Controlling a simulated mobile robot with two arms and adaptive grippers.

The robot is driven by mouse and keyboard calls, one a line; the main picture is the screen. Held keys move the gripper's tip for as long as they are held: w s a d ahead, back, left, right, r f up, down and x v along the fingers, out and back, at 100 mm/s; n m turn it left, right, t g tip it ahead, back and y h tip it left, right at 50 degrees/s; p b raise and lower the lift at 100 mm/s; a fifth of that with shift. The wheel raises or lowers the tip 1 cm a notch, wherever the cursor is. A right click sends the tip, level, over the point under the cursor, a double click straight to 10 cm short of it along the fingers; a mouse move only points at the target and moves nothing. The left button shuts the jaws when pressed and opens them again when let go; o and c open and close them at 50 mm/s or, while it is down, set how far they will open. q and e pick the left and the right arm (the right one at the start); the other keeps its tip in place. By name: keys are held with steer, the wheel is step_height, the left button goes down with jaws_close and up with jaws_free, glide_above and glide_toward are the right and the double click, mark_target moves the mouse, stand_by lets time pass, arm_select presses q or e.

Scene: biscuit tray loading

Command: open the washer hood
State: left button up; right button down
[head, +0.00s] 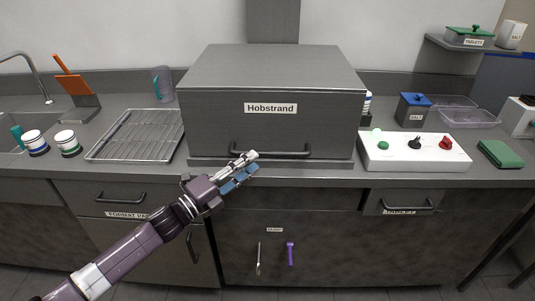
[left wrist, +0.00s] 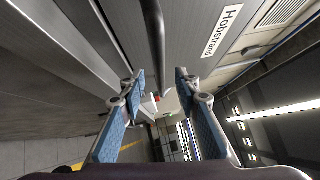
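The washer hood (head: 268,110) is a closed dark grey box labelled Hobstrand on the counter. Its black bar handle (head: 285,154) runs along the bottom of its front face. My left gripper (head: 250,162) is at the left part of the handle, in front of the hood, with its fingers apart. In the left wrist view, the handle (left wrist: 154,35) comes down from the top toward the gap between the open fingers (left wrist: 158,88). I cannot tell whether a finger touches it. The hood's label (left wrist: 221,31) shows at the upper right there. My right gripper is out of view.
A wire rack (head: 136,136) lies left of the hood. A white control box (head: 414,152) with green, black and red knobs stands right of it. Two jars (head: 68,143) (head: 36,142) are by the sink. Drawers with handles are below the counter.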

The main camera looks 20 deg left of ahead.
mark_target(265, 154)
arm_select(q)
steer(key=shift+p+x, duration=0.55)
steer(key=shift+x, duration=2.5)
steer(key=shift+c, duration=0.5)
steer(key=shift+f, duration=0.1)
jaws_close()
